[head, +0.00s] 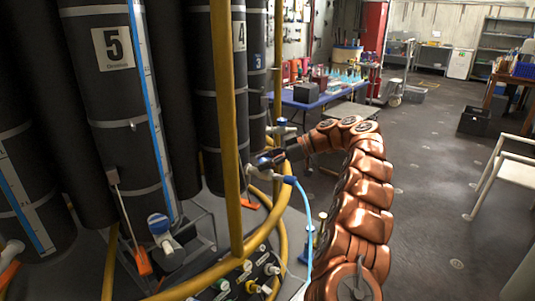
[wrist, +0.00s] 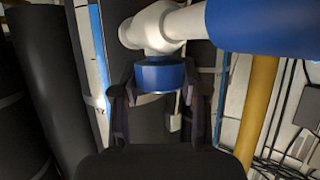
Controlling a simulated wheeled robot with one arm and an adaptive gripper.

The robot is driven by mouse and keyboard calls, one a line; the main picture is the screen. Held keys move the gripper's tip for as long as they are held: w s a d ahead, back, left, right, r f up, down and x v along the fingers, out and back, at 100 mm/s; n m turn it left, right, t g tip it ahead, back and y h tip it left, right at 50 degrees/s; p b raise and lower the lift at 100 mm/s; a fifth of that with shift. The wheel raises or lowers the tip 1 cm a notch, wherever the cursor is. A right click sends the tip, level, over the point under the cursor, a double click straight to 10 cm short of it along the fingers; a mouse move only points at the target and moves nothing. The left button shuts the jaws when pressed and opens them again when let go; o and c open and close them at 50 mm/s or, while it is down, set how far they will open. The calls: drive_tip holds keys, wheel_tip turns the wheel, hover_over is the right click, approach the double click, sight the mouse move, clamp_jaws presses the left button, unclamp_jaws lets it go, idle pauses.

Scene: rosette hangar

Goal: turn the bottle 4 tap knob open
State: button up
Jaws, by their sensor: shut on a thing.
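The black bottle with the number 4 label (head: 239,36) stands behind the yellow upright pipe. Its white tap (head: 262,174) shows low in front of it, with a light blue hose (head: 300,190) running off to the right. In the wrist view the tap is a white body (wrist: 152,28) with a round blue knob (wrist: 160,75). My gripper (wrist: 160,90) has one finger on each side of the knob and is shut on it. In the head view my gripper (head: 268,159) is at the tap, and the knob is mostly hidden there.
A yellow upright pipe (head: 226,120) stands just left of the tap. Bottle 5 (head: 100,90) and its blue-knobbed tap (head: 158,224) are further left. Bottle 3 (head: 257,85) stands behind. A blue table (head: 310,104) with items is beyond; the floor at right is largely clear.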

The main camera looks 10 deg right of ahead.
drive_tip(key=shift+d+n+g+p, duration=0.15)
drive_tip(key=shift+n+g+p, duration=0.85)
drive_tip(key=shift+p, duration=1.45)
drive_tip(key=o, duration=0.9)
drive_tip(key=shift+w, duration=0.1)
drive_tip(key=shift+o, duration=1.3)
